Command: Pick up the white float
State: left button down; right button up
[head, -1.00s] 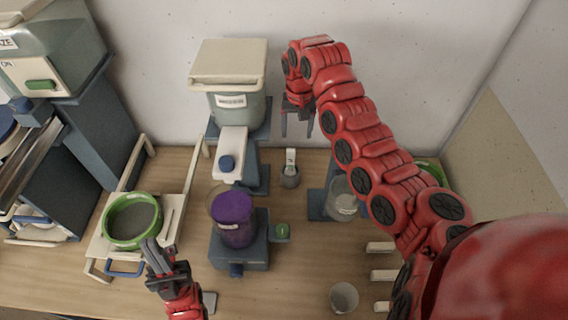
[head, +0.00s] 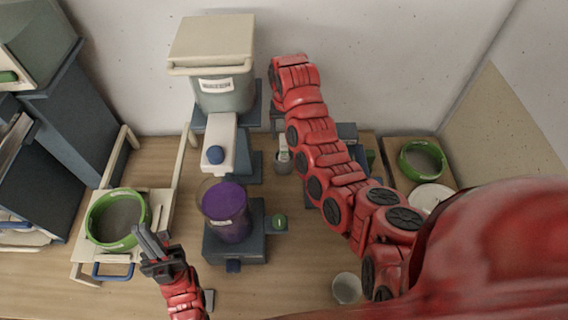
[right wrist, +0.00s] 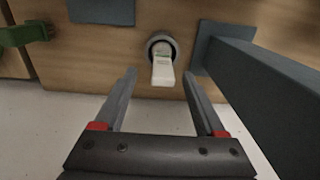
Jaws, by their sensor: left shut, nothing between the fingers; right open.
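The white float (head: 283,150) is a narrow pale stick standing in a small grey cup (head: 284,167) on the table. In the right wrist view the float (right wrist: 163,66) shows between and just beyond the fingertips of my right gripper (right wrist: 159,78), its lower end inside the round cup. My right gripper is open and empty, its fingers either side of the float with gaps. In the head view it is partly hidden by my own arm. My left gripper (head: 146,241) is shut and empty, beside the green-rimmed sieve at left.
A purple container (head: 226,212) stands on a blue-grey stand, left of the cup. A lidded bucket (head: 212,65) stands behind it on a raised support. A green-rimmed sieve (head: 117,218) sits on a white frame. A clear cup (head: 346,288) stands near the front.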

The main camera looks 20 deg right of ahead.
aim_at(284, 156)
jog(key=shift+f, duration=0.65)
jog(key=shift+w+a+f+b, duration=0.15)
jog(key=shift+f+b, duration=0.65)
jog(key=shift+b, duration=0.05)
notch_tip(284, 156, down, 3)
jog(key=shift+w+r+p, duration=0.1)
jog(key=shift+w+p, duration=0.05)
jog(key=shift+p, duration=0.6)
jog(key=shift+f, duration=0.4)
grip_shut()
